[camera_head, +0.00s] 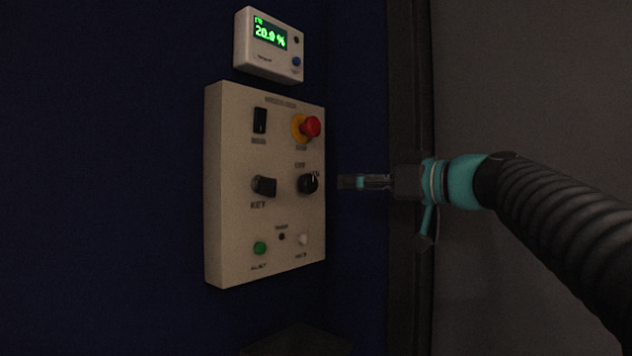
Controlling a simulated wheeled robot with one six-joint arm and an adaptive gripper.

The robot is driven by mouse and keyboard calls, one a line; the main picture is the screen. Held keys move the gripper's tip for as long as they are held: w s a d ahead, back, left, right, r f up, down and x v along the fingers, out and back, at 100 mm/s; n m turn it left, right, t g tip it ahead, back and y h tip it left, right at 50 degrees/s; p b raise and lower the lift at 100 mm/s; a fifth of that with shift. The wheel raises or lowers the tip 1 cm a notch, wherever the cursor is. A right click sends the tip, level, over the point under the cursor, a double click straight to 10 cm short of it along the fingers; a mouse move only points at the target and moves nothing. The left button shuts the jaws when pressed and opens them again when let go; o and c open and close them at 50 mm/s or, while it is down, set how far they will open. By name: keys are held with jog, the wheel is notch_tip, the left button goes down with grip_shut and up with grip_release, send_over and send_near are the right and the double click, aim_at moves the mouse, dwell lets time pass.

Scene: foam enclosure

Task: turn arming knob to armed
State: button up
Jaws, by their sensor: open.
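The control panel (230,190) is a beige box on the dark blue wall. A round black knob (308,183) sits at its middle right, under a small label that looks like "OFF"; the knob's exact setting is too small to read. A second black knob (264,186), marked "KEY", sits to its left. My gripper (345,182) comes in from the right at the height of the round knob. Its fingertips are a short way right of the knob in the picture and look apart from it. The gripper is open and holds nothing visible.
A red stop button (310,127) on a yellow collar and a black rocker switch (259,121) are above. A green button (260,248) and a white button (303,240) are below. A display box (268,62) reading about 20.9 % hangs above the panel.

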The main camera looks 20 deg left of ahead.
aim_at(314, 183)
jog(key=p+x, duration=0.2)
jog(key=x, duration=0.8)
jog(key=shift+w+a, duration=0.15)
jog(key=shift+a, duration=0.15)
jog(key=c, duration=1.1)
jog(key=shift+m, duration=0.4)
jog(key=m, duration=0.5)
jog(key=shift+w+m, duration=0.1)
jog(key=shift+m, duration=0.2)
jog(key=m, duration=0.5)
jog(key=shift+m+p, duration=0.3)
jog(key=shift+p, duration=0.05)
jog(key=shift+f, duration=0.1)
